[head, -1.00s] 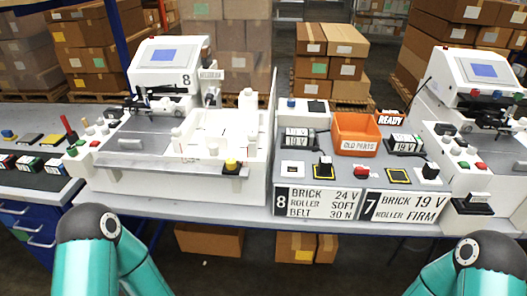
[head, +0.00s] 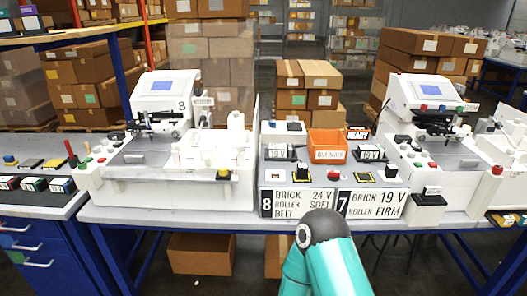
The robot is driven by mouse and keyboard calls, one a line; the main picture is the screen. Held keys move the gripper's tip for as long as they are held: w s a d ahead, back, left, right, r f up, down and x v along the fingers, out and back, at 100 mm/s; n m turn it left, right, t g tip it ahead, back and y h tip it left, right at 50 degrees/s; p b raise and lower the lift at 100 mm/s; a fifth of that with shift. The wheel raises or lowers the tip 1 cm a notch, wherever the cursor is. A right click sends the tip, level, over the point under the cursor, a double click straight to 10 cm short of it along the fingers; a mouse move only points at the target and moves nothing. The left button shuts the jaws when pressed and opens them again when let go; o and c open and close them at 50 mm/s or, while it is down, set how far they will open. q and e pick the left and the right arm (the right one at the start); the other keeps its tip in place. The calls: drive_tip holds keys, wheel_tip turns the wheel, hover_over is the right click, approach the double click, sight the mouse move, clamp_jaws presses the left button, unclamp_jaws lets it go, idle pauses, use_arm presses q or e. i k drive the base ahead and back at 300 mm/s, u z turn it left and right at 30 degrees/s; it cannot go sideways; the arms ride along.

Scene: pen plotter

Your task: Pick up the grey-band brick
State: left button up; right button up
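Two dark bricks with white labels sit on the grey panel between the two machines, a left brick (head: 280,152) and a right brick (head: 370,153). Several small dark boxes with coloured labels (head: 35,184) stand on the bench at the far left. At this size I cannot tell which brick carries a grey band. Neither of my grippers is in view; only a teal link of one of my arms shows at the bottom centre.
An orange bin (head: 328,146) stands between the two labelled bricks. White machines stand to the left (head: 165,105) and right (head: 425,103) of the panel. A sign with brick, roller and belt text (head: 300,203) hangs at the bench's front. Cartons (head: 201,254) lie underneath.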

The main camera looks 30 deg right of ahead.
sight(274, 150)
drive_tip(key=z, duration=0.1)
drive_tip(key=i, duration=0.75)
drive_tip(key=z, duration=0.65)
